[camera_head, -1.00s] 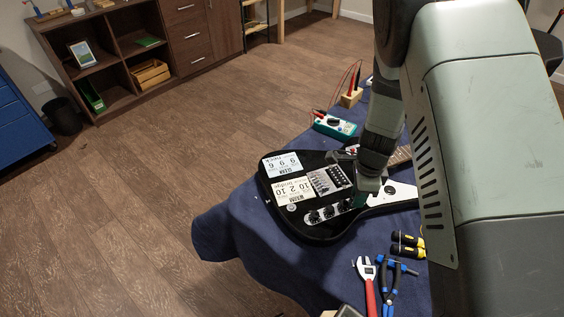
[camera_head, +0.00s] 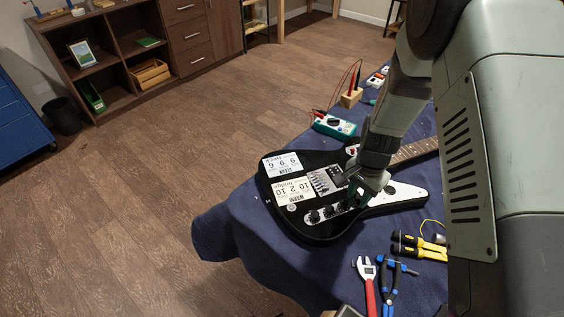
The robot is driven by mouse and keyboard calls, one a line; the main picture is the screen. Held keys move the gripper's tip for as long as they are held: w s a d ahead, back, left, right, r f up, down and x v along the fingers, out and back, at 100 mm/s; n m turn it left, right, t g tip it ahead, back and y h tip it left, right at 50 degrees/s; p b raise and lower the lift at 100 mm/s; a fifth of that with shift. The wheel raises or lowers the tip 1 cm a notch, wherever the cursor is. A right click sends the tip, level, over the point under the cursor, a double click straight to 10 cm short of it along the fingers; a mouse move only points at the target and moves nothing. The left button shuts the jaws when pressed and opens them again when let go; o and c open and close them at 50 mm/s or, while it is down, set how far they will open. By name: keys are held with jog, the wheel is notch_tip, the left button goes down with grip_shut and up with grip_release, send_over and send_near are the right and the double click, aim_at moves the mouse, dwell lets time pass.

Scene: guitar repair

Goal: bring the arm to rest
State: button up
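My gripper (camera_head: 357,194) hangs at the end of my arm over the black guitar (camera_head: 318,232), close to its bridge and control plate. Its fingers are small and dark against the guitar body, so I cannot tell whether they are open or shut, or whether they touch the guitar. The guitar lies flat on a blue cloth-covered table (camera_head: 240,232), with its neck (camera_head: 415,150) pointing to the upper right behind my arm. Two white cards, the bridge card (camera_head: 293,189) and the neck card (camera_head: 282,165), lie on its body.
A teal multimeter (camera_head: 334,125) and a wooden block with probes (camera_head: 351,97) stand behind the guitar. Yellow-handled pliers (camera_head: 420,247), a red wrench (camera_head: 368,285) and blue pliers (camera_head: 389,288) lie in front.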

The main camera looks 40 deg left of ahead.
jog(key=shift+n, duration=1.2)
jog(key=shift+c, duration=0.2)
jog(key=c, duration=0.4)
jog(key=m, duration=0.7)
jog(key=shift+c, duration=0.2)
jog(key=m, duration=0.5)
jog(key=o, duration=0.5)
